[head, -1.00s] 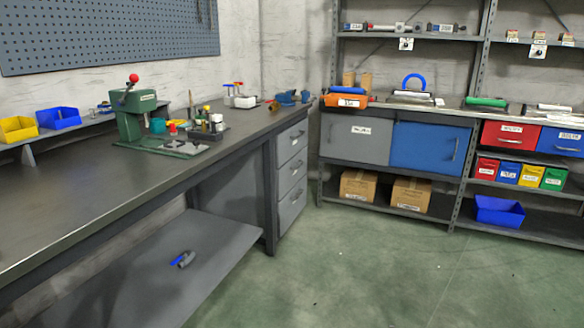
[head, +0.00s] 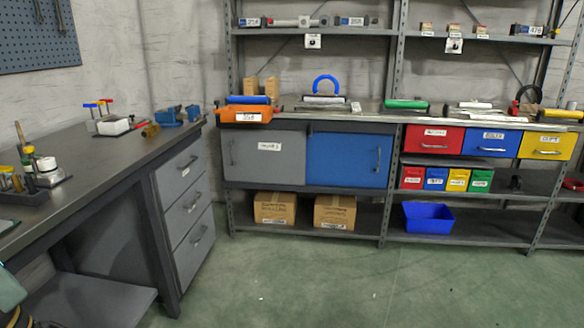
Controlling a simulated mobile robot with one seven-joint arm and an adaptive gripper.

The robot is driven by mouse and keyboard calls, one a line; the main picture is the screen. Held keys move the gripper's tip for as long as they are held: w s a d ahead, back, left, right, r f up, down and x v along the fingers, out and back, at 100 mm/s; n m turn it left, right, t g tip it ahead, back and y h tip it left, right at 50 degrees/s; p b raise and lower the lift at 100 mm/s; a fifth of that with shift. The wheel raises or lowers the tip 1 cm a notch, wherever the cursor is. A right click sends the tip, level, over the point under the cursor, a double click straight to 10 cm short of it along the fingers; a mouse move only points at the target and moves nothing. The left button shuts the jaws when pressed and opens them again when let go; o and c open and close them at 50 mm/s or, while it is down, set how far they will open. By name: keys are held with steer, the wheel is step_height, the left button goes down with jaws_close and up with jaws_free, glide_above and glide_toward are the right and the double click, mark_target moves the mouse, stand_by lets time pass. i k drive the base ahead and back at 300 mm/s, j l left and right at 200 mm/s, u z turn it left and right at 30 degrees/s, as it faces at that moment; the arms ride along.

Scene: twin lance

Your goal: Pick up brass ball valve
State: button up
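A small brass-coloured piece (head: 150,130) lies on the workbench top near its far right corner, just left of the blue vise (head: 178,116). It is too small to tell whether it is a ball valve. Two small parts with a blue handle and a red handle (head: 106,101) stand further left, by a white block (head: 114,126). My gripper cannot be made out. A partly cut-off shape at the lower left edge may be part of my arm.
The workbench (head: 100,170) has grey drawers (head: 188,205) at its right end. Shelving with a grey door (head: 265,160), blue door (head: 347,160), coloured drawers and a blue bin (head: 427,218) stands behind. The green floor (head: 330,275) in front is clear.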

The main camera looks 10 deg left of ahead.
mark_target(152, 130)
steer(key=i+u, duration=0.15)
steer(key=i, duration=0.3)
steer(key=i+l+u, duration=0.15)
steer(key=i, duration=0.3)
steer(key=i+l+u, duration=0.15)
steer(key=i, duration=0.3)
steer(key=i+l+u, duration=1)
steer(key=l, duration=0.2)
steer(key=i+l+u, duration=0.1)
steer(key=l, duration=0.3)
steer(key=i+l+u, duration=0.15)
steer(key=l, duration=0.25)
steer(key=l+u, duration=0.1)
steer(key=l, duration=0.3)
steer(key=i, duration=0.05)
